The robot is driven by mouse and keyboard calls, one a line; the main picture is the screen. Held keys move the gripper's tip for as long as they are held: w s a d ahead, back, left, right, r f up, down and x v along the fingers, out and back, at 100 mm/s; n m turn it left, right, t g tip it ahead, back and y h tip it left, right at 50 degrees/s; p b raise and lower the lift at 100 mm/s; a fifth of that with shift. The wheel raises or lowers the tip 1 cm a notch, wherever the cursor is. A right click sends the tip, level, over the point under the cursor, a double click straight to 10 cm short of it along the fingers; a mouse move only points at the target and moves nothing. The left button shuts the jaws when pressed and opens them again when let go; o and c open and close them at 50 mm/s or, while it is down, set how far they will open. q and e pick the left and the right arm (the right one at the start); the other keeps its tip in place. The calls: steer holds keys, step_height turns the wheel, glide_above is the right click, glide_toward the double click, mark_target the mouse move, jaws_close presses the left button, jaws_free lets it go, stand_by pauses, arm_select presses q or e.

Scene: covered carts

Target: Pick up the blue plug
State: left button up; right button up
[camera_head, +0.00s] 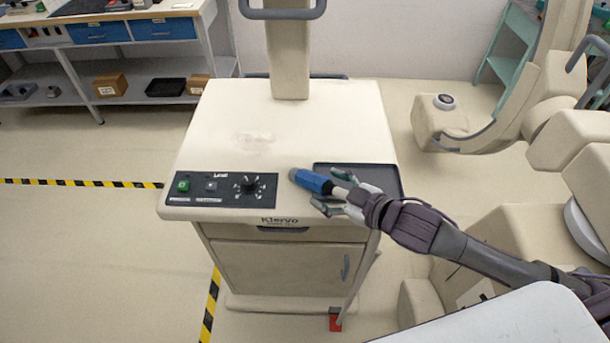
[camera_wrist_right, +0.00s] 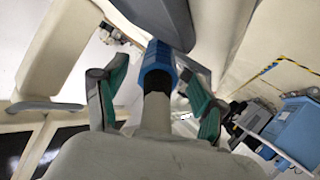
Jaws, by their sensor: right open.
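The blue plug (camera_head: 313,182) is at the right half of the cart top, by the left edge of a dark tray. Its pale rear part runs back toward my right gripper (camera_head: 338,196). I cannot tell whether the plug touches the surface. In the right wrist view, the plug (camera_wrist_right: 157,62) points away from the camera, with a blue ribbed collar and a dark section. My right gripper (camera_wrist_right: 155,97) is open there, with its teal-padded fingers on both sides of the plug and gaps between. My left gripper is not in view.
The beige cart (camera_head: 230,110) has a control panel (camera_head: 220,189) at its front left and a recessed dark tray (camera_head: 385,178) at its right. A column rises at its back. Beige equipment (camera_head: 560,130) stands close on the right. The floor to the left is clear.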

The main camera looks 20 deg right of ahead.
steer(key=x, duration=0.2)
steer(key=p+x, duration=0.1)
steer(key=x, duration=0.1)
steer(key=shift+w+f, duration=0.25)
steer(key=shift+f, duration=0.1)
steer(key=shift+s, duration=0.1)
steer(key=shift+c, duration=1.3)
jaws_close()
